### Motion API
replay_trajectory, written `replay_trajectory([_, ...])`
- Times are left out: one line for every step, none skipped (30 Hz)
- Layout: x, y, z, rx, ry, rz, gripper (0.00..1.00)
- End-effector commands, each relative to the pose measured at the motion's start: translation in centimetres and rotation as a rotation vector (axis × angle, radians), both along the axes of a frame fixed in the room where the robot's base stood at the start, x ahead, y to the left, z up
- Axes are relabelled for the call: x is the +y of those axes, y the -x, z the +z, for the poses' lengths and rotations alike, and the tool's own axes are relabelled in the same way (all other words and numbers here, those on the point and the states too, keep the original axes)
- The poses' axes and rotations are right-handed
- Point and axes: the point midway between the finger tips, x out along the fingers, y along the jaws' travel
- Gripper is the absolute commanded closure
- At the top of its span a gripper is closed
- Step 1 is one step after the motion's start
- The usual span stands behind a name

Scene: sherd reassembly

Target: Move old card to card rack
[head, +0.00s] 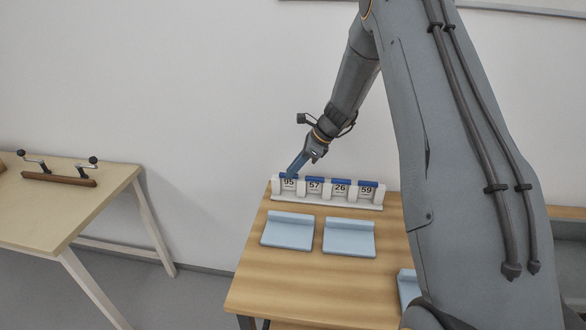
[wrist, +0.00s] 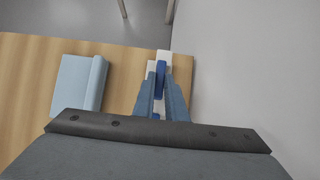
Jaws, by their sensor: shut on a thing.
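The white card rack (head: 330,201) stands along the back of the wooden table, close to the wall. It holds a row of white cards with blue tops, reading 95 (head: 289,184), 57 (head: 314,187), 26 (head: 340,190) and 59 (head: 366,192). My gripper (head: 292,173) reaches down to the leftmost card, 95, and is shut on its blue top. In the wrist view, the blue top (wrist: 160,80) lies between my two fingers, with white rack (wrist: 165,56) beyond. I cannot tell which card is the old one, nor whether card 95 is fully seated.
Two pale blue trays or stands (head: 288,231) (head: 349,238) lie in front of the rack. Another pale blue one (head: 408,286) is partly hidden by my arm. A separate light table (head: 55,215) at left bears a brown bar with cranks (head: 57,177). The table's front left is bare.

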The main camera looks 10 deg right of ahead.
Motion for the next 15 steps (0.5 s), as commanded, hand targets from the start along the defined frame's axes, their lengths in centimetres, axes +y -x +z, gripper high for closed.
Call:
replay_trajectory([0.0, -0.01, -0.07, 0.0, 0.0, 0.0, 1.0])
replay_trajectory([0.0, -0.01, -0.07, 0.0, 0.0, 0.0, 1.0])
replay_trajectory([-0.01, -0.01, -0.06, 0.0, 0.0, 0.0, 1.0])
replay_trajectory([-0.01, -0.01, -0.05, 0.0, 0.0, 0.0, 1.0])
replay_trajectory([-0.01, -0.01, -0.04, 0.0, 0.0, 0.0, 1.0])
replay_trajectory([0.0, -0.01, -0.04, 0.0, 0.0, 0.0, 1.0])
replay_trajectory([-0.01, -0.01, -0.03, 0.0, 0.0, 0.0, 1.0])
replay_trajectory([-0.01, -0.01, -0.03, 0.0, 0.0, 0.0, 0.85])
replay_trajectory([0.0, -0.01, -0.02, 0.0, 0.0, 0.0, 0.78])
replay_trajectory([0.0, -0.01, -0.02, 0.0, 0.0, 0.0, 0.73])
replay_trajectory([0.0, -0.01, -0.02, 0.0, 0.0, 0.0, 0.68])
replay_trajectory([0.0, -0.01, -0.02, -0.001, 0.0, -0.001, 0.67])
replay_trajectory([0.0, -0.01, -0.02, -0.001, 0.0, -0.001, 0.67])
replay_trajectory([0.0, -0.01, -0.02, -0.001, 0.0, -0.001, 0.67])
replay_trajectory([0.0, -0.01, -0.02, -0.001, 0.0, -0.001, 0.67])
